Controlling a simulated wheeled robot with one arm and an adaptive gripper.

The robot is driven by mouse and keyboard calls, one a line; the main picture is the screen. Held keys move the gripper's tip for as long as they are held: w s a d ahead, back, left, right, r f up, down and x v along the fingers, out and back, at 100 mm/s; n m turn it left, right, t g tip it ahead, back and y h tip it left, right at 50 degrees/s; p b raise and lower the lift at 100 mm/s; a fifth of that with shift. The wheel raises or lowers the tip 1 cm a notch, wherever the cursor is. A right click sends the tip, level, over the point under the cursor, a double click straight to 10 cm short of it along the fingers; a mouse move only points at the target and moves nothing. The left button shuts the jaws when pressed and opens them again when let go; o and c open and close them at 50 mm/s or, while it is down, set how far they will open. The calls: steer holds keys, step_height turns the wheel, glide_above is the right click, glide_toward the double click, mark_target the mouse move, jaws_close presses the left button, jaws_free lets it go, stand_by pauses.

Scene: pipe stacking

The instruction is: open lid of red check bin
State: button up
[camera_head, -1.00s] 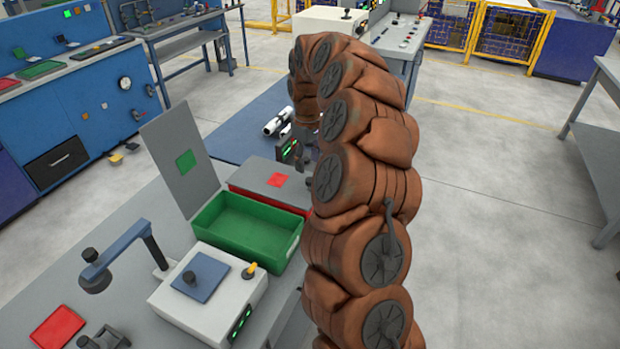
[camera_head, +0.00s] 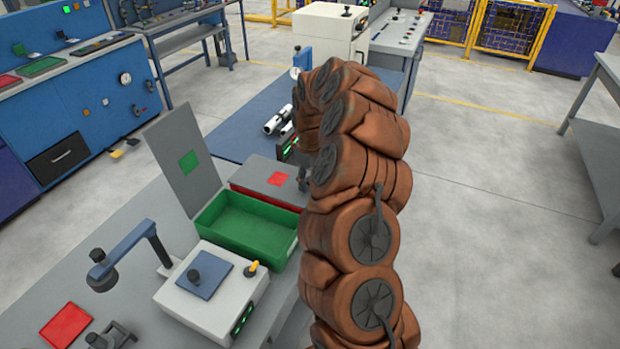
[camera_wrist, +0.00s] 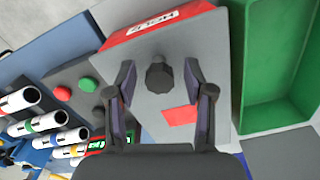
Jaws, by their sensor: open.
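The red check bin (camera_wrist: 149,29) has a grey lid (camera_wrist: 215,65) that lies closed on top, with a red square and a dark round knob (camera_wrist: 159,76). In the head view the bin's lid (camera_head: 249,176) lies flat, its right part hidden by my arm. My gripper (camera_wrist: 160,82) is open in the wrist view, with one finger on each side of the knob. Whether the fingers touch it cannot be told. In the head view my gripper is mostly hidden behind my arm.
An open green bin (camera_head: 245,228) stands beside the red bin, its grey lid (camera_head: 180,165) raised. White pipes (camera_wrist: 35,120) with coloured bands and a button box (camera_wrist: 80,90) lie to the left in the wrist view. A white device (camera_head: 212,298) stands nearer.

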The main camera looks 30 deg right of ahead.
jaws_close()
stand_by(0.3)
stand_by(0.3)
